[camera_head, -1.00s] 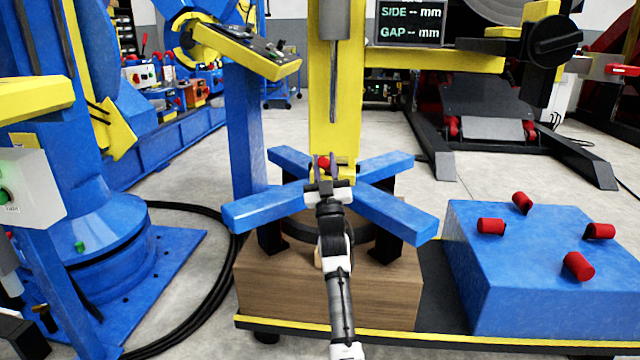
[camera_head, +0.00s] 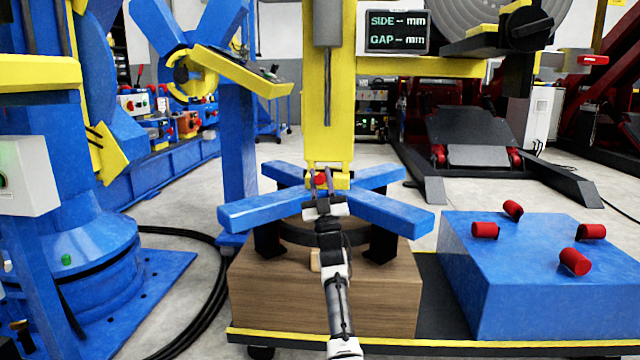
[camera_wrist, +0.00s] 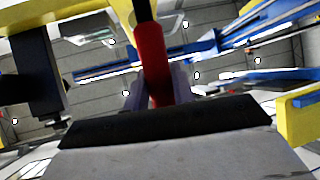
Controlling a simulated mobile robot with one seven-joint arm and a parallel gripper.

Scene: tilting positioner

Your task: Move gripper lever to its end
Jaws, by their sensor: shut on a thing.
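The gripper lever shows as a small red grip (camera_head: 319,178) at the bottom of the yellow column (camera_head: 329,120), above the centre of a blue four-armed cross (camera_head: 262,211). My gripper (camera_head: 321,180) reaches up to it from the front, with one finger on each side. My gripper (camera_wrist: 157,88) is shut on this red grip. The lever's mount and pivot are mostly hidden by my fingers and the column.
A display (camera_head: 397,32) reads "SIDE -- mm, GAP -- mm". The cross stands over a wooden block (camera_head: 265,298) on a yellow-edged platform. A blue box (camera_head: 530,285) with several red cylinders stands at right. Blue machinery (camera_head: 75,245) and black cables (camera_head: 205,290) lie at left.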

